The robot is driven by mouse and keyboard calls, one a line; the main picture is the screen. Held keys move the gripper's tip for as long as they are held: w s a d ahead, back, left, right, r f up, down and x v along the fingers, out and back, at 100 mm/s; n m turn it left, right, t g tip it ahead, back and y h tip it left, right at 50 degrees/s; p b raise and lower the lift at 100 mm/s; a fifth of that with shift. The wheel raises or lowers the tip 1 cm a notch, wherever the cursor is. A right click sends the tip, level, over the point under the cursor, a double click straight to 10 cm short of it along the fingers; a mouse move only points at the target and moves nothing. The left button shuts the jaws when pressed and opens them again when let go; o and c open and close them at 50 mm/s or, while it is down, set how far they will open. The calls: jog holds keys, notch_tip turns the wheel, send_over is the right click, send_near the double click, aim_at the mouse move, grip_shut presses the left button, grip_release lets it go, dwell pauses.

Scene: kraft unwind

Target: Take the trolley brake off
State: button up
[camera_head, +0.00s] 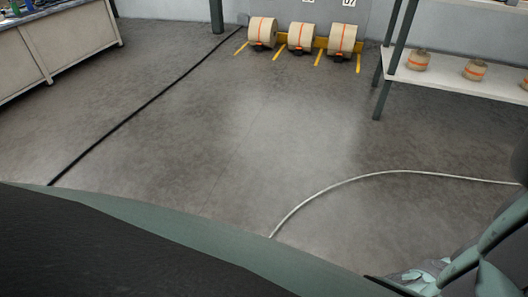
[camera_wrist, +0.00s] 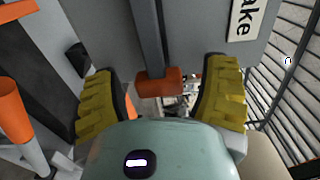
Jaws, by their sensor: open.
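In the wrist view, my gripper (camera_wrist: 160,78) is open, with its two yellow ridged finger pads apart. A grey lever (camera_wrist: 150,35) with an orange end (camera_wrist: 158,82) comes down between the fingers. The fingers do not visibly touch it; its exact depth relative to the fingertips is hard to tell. The trolley as a whole is not clear in this view. My gripper does not show clearly in the head view.
An orange cylinder (camera_wrist: 14,110) stands at the left of the wrist view, and a barred grille (camera_wrist: 285,60) at the right. In the head view, several paper rolls (camera_head: 301,37) stand at the back wall. A shelf (camera_head: 455,77) is at right, and hoses (camera_head: 140,108) cross open floor.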

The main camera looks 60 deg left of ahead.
jog(key=shift+c, duration=0.4)
jog(key=shift+a, duration=0.1)
grip_shut()
